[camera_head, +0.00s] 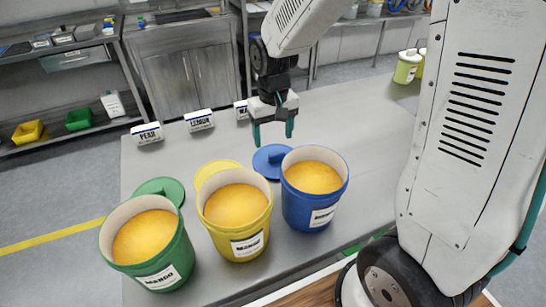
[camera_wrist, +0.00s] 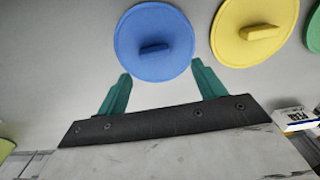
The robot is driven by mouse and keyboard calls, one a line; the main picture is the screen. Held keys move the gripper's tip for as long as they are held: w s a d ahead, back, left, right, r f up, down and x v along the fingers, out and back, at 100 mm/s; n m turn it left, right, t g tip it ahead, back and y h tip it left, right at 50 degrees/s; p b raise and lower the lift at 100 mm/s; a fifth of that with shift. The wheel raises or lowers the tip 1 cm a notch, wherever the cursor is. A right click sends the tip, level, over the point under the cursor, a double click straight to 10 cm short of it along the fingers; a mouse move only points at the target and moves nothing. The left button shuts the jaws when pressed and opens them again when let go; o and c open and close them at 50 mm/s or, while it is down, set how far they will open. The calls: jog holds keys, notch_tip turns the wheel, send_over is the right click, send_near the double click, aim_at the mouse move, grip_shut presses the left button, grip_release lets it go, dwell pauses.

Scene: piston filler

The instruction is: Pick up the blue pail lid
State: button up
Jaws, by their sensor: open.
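The blue pail lid (camera_head: 268,160) lies flat on the grey table behind the blue pail (camera_head: 309,207), which hides part of it in the head view. In the wrist view the round blue lid (camera_wrist: 153,42) shows whole, with a bar handle across its middle. My gripper (camera_head: 272,138) is open and empty, pointing down above the table close to the blue lid. In the wrist view its two green fingers (camera_wrist: 158,84) stand apart, with the lid ahead of and partly between their tips. I see no contact with the lid.
A yellow pail (camera_head: 241,246) and a green pail (camera_head: 184,273), both filled with orange contents, stand left of the blue pail. A yellow lid (camera_head: 214,168) and a green lid (camera_head: 163,186) lie behind them. Label blocks (camera_head: 199,120) stand along the far edge.

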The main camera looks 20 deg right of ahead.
aim_at(277, 153)
jog(key=f, duration=0.4)
jog(key=d+f, duration=0.1)
jog(key=f, duration=0.1)
jog(key=shift+s+f, duration=0.1)
jog(key=shift+s, duration=0.15)
jog(key=c, duration=1.1)
